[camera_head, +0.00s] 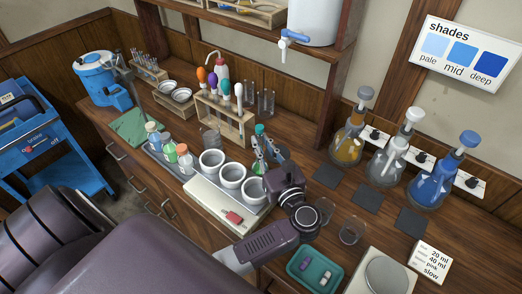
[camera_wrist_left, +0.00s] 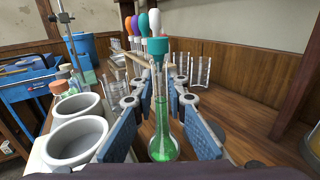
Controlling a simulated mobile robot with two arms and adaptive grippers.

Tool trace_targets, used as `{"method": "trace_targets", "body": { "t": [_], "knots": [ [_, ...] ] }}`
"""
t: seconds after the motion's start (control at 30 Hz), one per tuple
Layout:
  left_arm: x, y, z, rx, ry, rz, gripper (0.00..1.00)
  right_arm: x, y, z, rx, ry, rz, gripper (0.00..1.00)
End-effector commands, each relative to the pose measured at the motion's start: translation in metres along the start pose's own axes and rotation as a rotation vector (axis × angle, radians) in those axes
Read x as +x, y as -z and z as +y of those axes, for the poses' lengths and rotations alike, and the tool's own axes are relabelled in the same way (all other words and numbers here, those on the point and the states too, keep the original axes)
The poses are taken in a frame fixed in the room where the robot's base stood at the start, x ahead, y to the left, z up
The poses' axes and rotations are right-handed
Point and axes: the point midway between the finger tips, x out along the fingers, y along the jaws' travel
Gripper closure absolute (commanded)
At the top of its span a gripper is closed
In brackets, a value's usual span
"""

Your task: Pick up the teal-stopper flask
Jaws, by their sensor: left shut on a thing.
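The teal-stopper flask (camera_wrist_left: 163,143) has a round body with green liquid, a narrow clear neck and a teal stopper (camera_wrist_left: 158,46). In the head view its teal stopper (camera_head: 259,129) shows just above my left gripper (camera_head: 264,152), whose wrist hides most of the flask. In the left wrist view the blue-padded fingers of my left gripper (camera_wrist_left: 160,104) are on both sides of the neck, shut on it. The flask looks upright. I cannot tell whether its base touches the bench. My right gripper is in neither view.
White heating mantles (camera_head: 232,174) stand left of the gripper. A wooden rack with coloured droppers (camera_head: 226,122) is behind. Flasks with amber, clear and blue liquid (camera_head: 431,187) stand right, near dark mats (camera_head: 369,197). A teal tray (camera_head: 314,270) and glass beakers (camera_head: 352,231) are in front.

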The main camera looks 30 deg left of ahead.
Motion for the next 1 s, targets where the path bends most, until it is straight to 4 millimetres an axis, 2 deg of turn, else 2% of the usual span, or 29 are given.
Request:
{"method": "trace_targets", "body": {
  "t": [0.47, 1.0],
  "knots": [
    [0.000, -0.019, 0.000, -0.004, 0.000, 0.000, 1.00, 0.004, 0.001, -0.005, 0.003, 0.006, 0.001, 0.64],
    [0.000, -0.074, -0.001, -0.006, 0.000, -0.001, 1.00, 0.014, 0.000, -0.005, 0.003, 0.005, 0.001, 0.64]
  ]
}}
